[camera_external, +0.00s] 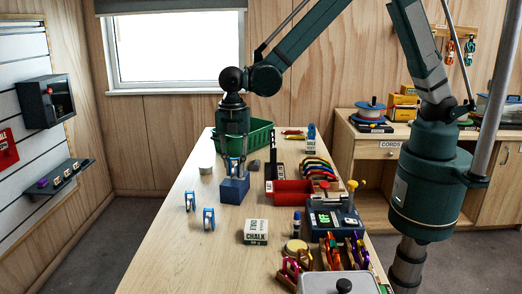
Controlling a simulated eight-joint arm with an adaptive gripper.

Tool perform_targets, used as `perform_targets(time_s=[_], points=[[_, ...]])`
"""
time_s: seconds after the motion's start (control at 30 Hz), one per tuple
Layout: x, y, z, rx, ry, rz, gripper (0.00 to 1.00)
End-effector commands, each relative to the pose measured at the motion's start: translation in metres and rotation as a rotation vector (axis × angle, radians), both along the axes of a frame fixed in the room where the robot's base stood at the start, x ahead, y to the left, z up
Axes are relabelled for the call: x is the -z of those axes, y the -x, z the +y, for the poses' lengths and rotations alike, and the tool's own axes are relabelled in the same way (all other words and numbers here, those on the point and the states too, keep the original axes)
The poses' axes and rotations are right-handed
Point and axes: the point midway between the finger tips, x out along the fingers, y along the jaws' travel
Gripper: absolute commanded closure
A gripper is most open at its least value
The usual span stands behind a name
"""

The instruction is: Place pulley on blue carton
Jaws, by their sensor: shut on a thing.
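My gripper (233,160) points down over the left part of the long table. It is shut on a blue-and-white pulley (234,168). The pulley is upright at the top of the blue carton (233,190); whether it touches the carton or hangs just above it, I cannot tell. The fingers partly hide the pulley and the carton's upper part. Two similar blue pulleys stand on the table in front of the carton, one to its left (190,201) and one nearer the camera (208,219).
A green crate (262,134) stands behind my gripper. A white chalk box (256,232) is in front, and a red tray (290,192) and a dark blue device (333,218) are to the right. A round tan roll (206,168) lies left. The table's left front is clear.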

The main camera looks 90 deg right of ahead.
Motion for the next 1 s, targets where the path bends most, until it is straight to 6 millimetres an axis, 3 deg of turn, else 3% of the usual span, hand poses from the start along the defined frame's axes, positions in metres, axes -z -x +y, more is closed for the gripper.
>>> perform_targets(time_s=[0.47,0.5,0.6,1.0], points=[[0.0052,0.0001,0.0000,0.000,0.000,0.000,0.94],[0.0055,0.0001,0.0000,0.000,0.000,0.000,0.80],[0.0046,0.0001,0.0000,0.000,0.000,0.000,0.67],[0.0036,0.0001,0.0000,0.000,0.000,0.000,0.67]])
